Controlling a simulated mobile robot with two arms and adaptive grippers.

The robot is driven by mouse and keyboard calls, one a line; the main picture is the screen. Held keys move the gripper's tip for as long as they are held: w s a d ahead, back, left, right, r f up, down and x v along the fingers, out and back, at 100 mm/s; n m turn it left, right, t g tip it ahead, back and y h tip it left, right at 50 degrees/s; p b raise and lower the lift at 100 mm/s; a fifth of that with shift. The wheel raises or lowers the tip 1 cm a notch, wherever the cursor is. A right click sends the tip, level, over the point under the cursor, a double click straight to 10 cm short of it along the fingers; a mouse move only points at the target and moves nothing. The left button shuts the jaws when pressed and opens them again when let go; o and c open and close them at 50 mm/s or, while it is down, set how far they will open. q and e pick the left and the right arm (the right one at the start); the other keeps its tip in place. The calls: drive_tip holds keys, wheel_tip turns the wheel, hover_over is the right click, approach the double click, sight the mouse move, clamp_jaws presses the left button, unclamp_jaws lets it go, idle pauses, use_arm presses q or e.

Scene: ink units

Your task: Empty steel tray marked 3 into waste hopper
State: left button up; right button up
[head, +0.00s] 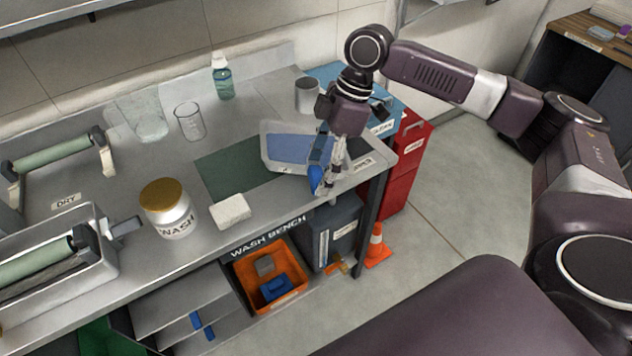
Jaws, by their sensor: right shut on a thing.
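A light steel tray (268,165) with a flat blue layer inside shows at the right part of the wash bench, over the edge of a dark green mat (222,175). I cannot make out a number on it. My right gripper (322,178) is shut on the tray at its right side, with the arm coming in from the upper right. Whether the tray touches the bench or hangs just above it is unclear. A red bin (405,172) with a small unreadable label stands right of the bench; I cannot tell whether it is the waste hopper. My left gripper is out of view.
On the bench stand a wash jar (170,212), a white block (231,211), glass beakers (190,122), a green bottle (222,78) and a metal cup (308,96). An orange crate (296,290) sits below. An orange cone (376,248) stands on the floor, which is clear farther right.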

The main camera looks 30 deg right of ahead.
drive_tip(key=shift+d+r+y+b, duration=0.5)
drive_tip(key=shift+y+b, duration=0.1)
drive_tip(key=shift+b, duration=0.5)
drive_tip(key=shift+d+r+y+b, duration=0.25)
drive_tip(key=shift+r+y+b, duration=0.1)
drive_tip(key=shift+b, duration=0.4)
drive_tip(key=shift+d+r+y+p, duration=0.25)
drive_tip(key=shift+r+p, duration=0.05)
drive_tip(key=shift+r, duration=0.25)
drive_tip(key=shift+d+r+p, duration=0.25)
drive_tip(key=shift+p, duration=0.1)
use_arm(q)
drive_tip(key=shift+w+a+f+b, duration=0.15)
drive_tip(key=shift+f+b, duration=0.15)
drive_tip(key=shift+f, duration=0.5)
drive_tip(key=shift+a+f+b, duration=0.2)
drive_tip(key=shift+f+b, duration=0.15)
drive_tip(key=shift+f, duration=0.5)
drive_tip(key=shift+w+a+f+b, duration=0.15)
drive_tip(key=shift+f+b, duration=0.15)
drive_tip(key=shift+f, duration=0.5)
use_arm(e)
drive_tip(key=d+r+y, duration=0.3)
drive_tip(key=d+y, duration=0.2)
drive_tip(key=d, duration=0.1)
drive_tip(key=shift+y, duration=0.3)
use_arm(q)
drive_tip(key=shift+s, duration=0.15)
